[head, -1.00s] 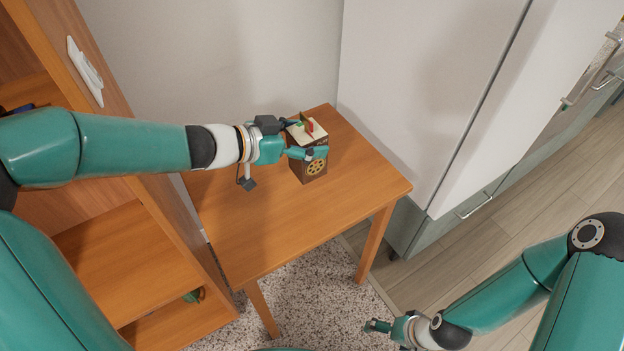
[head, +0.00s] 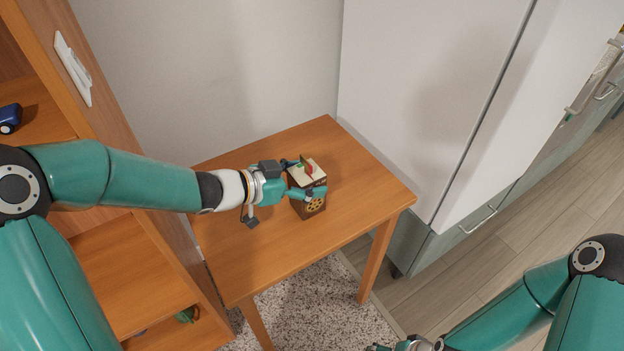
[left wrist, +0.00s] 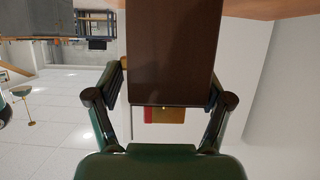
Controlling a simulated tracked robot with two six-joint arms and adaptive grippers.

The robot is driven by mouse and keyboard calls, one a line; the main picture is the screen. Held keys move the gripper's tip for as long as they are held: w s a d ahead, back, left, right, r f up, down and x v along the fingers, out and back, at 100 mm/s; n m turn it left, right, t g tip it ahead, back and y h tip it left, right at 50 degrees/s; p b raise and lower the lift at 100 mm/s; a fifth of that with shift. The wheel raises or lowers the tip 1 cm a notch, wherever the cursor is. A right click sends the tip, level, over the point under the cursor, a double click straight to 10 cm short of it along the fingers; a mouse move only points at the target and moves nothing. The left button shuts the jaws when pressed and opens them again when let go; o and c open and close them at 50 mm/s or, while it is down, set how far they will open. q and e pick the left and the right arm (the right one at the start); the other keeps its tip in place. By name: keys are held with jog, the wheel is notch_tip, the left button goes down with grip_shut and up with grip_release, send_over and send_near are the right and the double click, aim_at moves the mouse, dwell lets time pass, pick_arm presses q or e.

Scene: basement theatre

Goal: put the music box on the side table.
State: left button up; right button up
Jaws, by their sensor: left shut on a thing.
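The music box (head: 311,206) is a small dark brown box with a yellow wheel on its side and a cream top with red and green pieces. My left gripper (head: 306,178) is shut on it, with fingers on either side. The box is upright over the middle of the wooden side table (head: 262,246); I cannot tell whether its base touches the tabletop. In the left wrist view, the box's dark brown side (left wrist: 172,50) fills the upper middle between the fingers. My right gripper (head: 385,346) is mostly cut off at the bottom edge of the head view.
A wooden shelf unit (head: 125,265) stands left of the table, with a blue toy car (head: 10,118) on a shelf. A white cabinet (head: 425,90) stands to the right and a wall behind. The tabletop around the box is clear.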

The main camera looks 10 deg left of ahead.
pick_arm(q)
jog(key=o, duration=1.7)
jog(key=shift+f, duration=0.1)
jog(key=shift+c, duration=0.2)
jog(key=shift+r, duration=0.25)
jog(key=p+v, duration=0.2)
jog(key=v, duration=0.5)
jog(key=shift+s+a, duration=0.2)
jog(key=shift+s, duration=0.05)
jog(key=shift+f, duration=0.1)
